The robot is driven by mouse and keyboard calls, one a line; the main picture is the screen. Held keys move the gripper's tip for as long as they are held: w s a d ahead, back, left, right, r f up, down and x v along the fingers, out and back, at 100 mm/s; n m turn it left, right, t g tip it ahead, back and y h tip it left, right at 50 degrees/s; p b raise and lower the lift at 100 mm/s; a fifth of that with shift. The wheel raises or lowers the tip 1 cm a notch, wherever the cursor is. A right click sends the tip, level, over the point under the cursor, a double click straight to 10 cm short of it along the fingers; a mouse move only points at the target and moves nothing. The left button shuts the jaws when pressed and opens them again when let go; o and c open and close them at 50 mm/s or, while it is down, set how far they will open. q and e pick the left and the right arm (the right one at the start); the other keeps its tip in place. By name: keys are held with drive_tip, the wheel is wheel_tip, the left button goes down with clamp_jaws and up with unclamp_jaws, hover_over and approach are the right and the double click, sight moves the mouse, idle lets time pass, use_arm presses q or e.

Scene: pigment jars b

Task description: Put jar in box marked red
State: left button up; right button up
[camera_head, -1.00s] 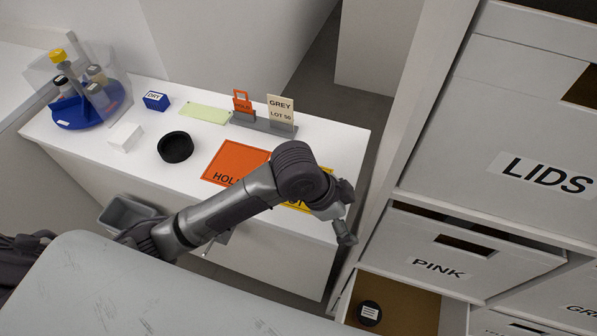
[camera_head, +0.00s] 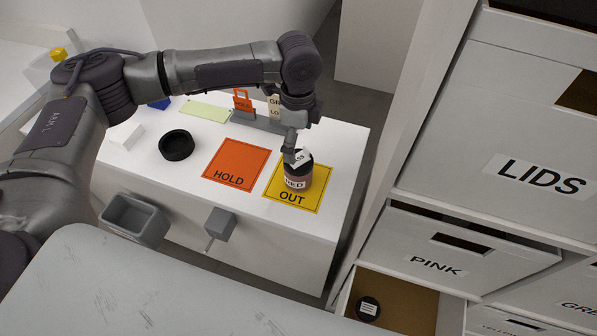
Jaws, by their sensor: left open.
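A jar (camera_head: 298,183) with a dark lid and a label that seems to read RED stands upright on the yellow OUT mat (camera_head: 281,197). A pale tag shows at its lid. My left gripper (camera_head: 291,150) is open and points down just above the jar's lid; I cannot tell whether it touches it. My right gripper is not in view. No front reading RED is legible among the boxes at the right. An open box (camera_head: 408,302) at the bottom holds a round black-topped thing (camera_head: 368,309) with a pale label; its own front marking is out of sight.
An orange HOLD mat (camera_head: 237,165) lies left of the yellow mat. A black ring-like dish (camera_head: 176,145), a white block (camera_head: 126,135) and sign cards are on the white table. Boxes marked LIDS (camera_head: 537,178) and PINK (camera_head: 436,265) fill the shelf at the right.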

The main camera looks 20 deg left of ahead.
sight(298, 158)
use_arm(q)
wheel_tip(298, 158, down, 5)
drive_tip(key=shift+r+p, duration=0.15)
drive_tip(key=shift+p, duration=0.15)
wheel_tip(298, 158, down, 5)
drive_tip(key=shift+d+r+p, duration=0.1)
drive_tip(key=shift+p, duration=0.9)
drive_tip(key=shift+f, duration=0.3)
drive_tip(key=c, duration=1.2)
drive_tip(key=shift+c, duration=0.7)
drive_tip(key=shift+r, duration=0.1)
drive_tip(key=shift+r, duration=0.1)
